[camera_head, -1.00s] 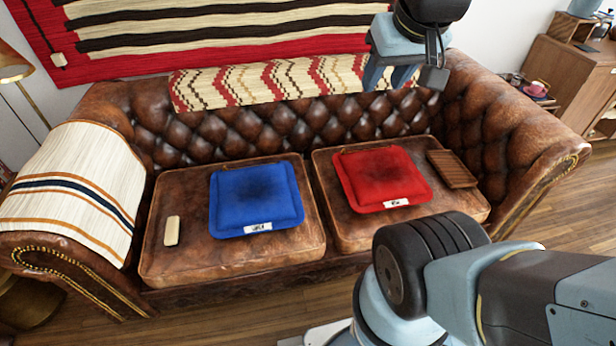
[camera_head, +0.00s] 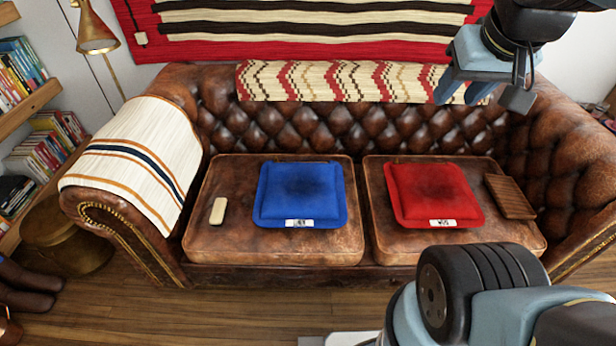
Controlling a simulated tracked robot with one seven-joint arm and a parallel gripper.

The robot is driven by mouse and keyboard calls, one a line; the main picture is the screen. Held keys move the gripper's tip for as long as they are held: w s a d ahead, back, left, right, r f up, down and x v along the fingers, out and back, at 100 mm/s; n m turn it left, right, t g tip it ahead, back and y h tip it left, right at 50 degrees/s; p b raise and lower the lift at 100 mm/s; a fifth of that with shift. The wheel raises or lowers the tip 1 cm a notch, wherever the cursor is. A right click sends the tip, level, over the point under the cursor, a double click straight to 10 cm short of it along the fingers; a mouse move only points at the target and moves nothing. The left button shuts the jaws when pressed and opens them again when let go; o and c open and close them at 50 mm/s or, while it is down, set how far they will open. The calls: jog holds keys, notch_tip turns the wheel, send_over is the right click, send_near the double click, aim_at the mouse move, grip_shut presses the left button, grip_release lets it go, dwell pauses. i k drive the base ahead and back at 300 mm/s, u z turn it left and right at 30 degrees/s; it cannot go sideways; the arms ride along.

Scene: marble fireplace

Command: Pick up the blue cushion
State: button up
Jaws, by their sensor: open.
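The blue cushion (camera_head: 300,192) lies flat on the left seat of the brown leather sofa (camera_head: 225,240). It is square, with a small white label on its front edge. My gripper (camera_head: 480,94) is open and empty at the upper right, above the sofa back. It is up and to the right of the blue cushion, well apart from it. Its two fingers point down.
A red cushion (camera_head: 432,192) lies on the right seat, with a brown slatted tray (camera_head: 510,197) beside it. A small cream block (camera_head: 218,211) lies left of the blue cushion. A striped throw (camera_head: 140,160) covers the left armrest. A floor lamp (camera_head: 95,35) and bookshelf (camera_head: 35,105) stand at left.

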aim_at(291, 194)
jog(key=z, duration=0.55)
jog(key=i, duration=0.1)
jog(key=u, duration=3)
jog(key=k, duration=1)
jog(key=z, duration=0.15)
jog(key=i, duration=0.5)
jog(key=z, duration=0.1)
